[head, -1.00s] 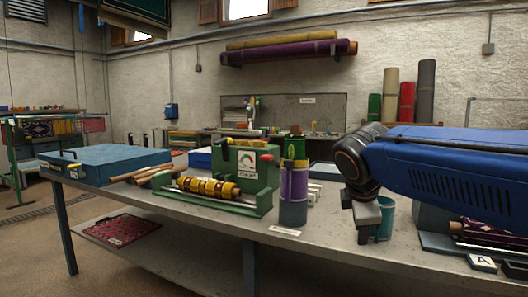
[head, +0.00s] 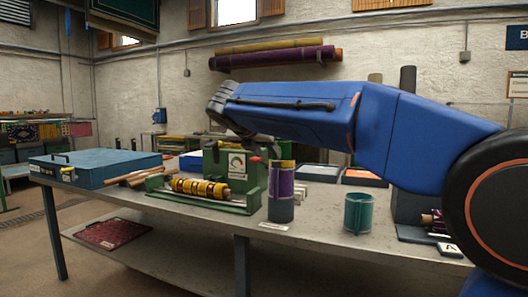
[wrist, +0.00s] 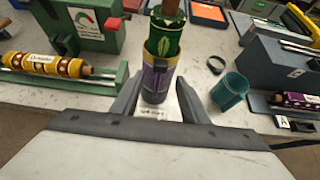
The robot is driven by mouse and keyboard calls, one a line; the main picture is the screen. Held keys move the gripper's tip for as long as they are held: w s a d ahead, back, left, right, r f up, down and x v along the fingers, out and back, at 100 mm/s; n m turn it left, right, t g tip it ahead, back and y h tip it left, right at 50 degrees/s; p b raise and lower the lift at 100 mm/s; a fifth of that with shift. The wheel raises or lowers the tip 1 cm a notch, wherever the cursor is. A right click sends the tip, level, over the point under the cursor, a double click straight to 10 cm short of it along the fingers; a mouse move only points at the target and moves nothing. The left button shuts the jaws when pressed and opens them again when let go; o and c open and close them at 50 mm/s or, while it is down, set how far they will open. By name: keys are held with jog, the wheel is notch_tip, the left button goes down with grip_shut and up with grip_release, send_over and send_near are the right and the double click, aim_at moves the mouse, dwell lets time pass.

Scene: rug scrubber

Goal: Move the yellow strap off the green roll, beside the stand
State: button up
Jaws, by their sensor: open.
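The green roll (wrist: 165,38) stands upright in the wrist view, with a leafy pattern and a brown core end at the top. The yellow strap (wrist: 151,55) is around its lower part, with a dark patch on the near side. Below it are a purple section and a dark grey base, seemingly the stand (wrist: 155,96). In the head view, the yellow strap (head: 282,164) and the stand (head: 282,208) show, but my arm hides the green top. My gripper (wrist: 160,82) is open and empty. Its fingers appear on either side of the stand in the picture; their distance from it is unclear.
A green machine (head: 235,165) with a yellow banded roller (head: 200,189) stands left of the stand. A teal cup (head: 358,213) and a small black ring (wrist: 217,64) are to its right. A blue case (head: 95,168) lies at the table's left. A label lies before the stand.

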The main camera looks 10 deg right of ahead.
aim_at(275, 162)
jog(key=shift+x, duration=4.55)
jog(key=shift+c, duration=0.3)
grip_shut()
